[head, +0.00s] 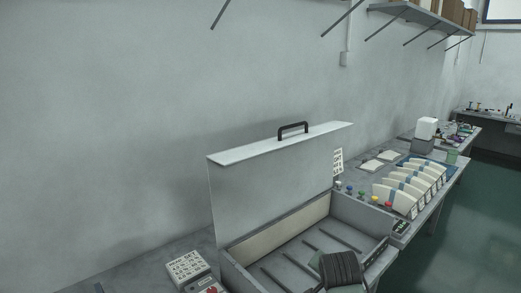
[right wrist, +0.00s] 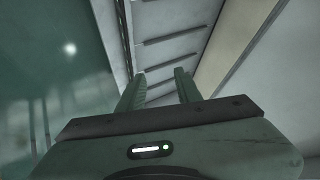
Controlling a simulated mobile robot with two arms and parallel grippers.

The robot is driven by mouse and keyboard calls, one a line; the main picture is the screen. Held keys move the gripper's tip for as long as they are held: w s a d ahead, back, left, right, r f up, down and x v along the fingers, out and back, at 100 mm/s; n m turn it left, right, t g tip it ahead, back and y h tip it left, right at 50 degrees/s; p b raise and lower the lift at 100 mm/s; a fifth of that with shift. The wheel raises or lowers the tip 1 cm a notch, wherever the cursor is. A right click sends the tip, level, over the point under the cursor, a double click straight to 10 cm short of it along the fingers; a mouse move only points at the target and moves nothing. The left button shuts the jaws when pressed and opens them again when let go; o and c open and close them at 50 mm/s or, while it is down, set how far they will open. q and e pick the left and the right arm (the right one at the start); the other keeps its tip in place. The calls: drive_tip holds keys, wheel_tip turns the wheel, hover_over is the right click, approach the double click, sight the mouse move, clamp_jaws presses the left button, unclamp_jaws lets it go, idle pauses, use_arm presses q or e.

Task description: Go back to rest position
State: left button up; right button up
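The forming machine is a grey box (head: 232,272) with its lid (head: 262,185) standing open and upright in the head view. A black handle (head: 293,129) sits on the lid's top edge. Dark slots line the box floor. My right gripper (right wrist: 158,76) shows in the right wrist view with its two fingers apart and nothing between them. It points toward the slotted grey interior, which also shows in this view (right wrist: 172,22); its height above it is unclear. My left gripper is not in view.
A control block (head: 187,266) stands left of the box. Several white curved stacks (head: 408,190) and coloured knobs line the bench to the right. A white dispenser (head: 427,128) stands farther back. The wall is close behind the lid; open green floor (head: 480,230) lies right.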

drive_tip(key=s+d+f+n+g, duration=0.1)
drive_tip(key=s+f+n, duration=0.1)
drive_tip(key=s+f, duration=0.5)
drive_tip(key=s+d+f+n+g, duration=0.15)
drive_tip(key=s+f, duration=0.25)
drive_tip(key=s, duration=0.7)
drive_tip(key=s+n+g+y, duration=0.2)
drive_tip(key=s+n, duration=0.5)
drive_tip(key=s, duration=1.4)
wheel_tip(320, 180, down, 29)
drive_tip(key=s+g+b, duration=0.2)
drive_tip(key=s+d+f+b, duration=0.1)
drive_tip(key=s+d+f, duration=0.1)
drive_tip(key=s+f, duration=1.4)
drive_tip(key=shift+s+d+f+n+g, duration=0.35)
drive_tip(key=shift+f+g, duration=0.1)
drive_tip(key=shift+f, duration=0.35)
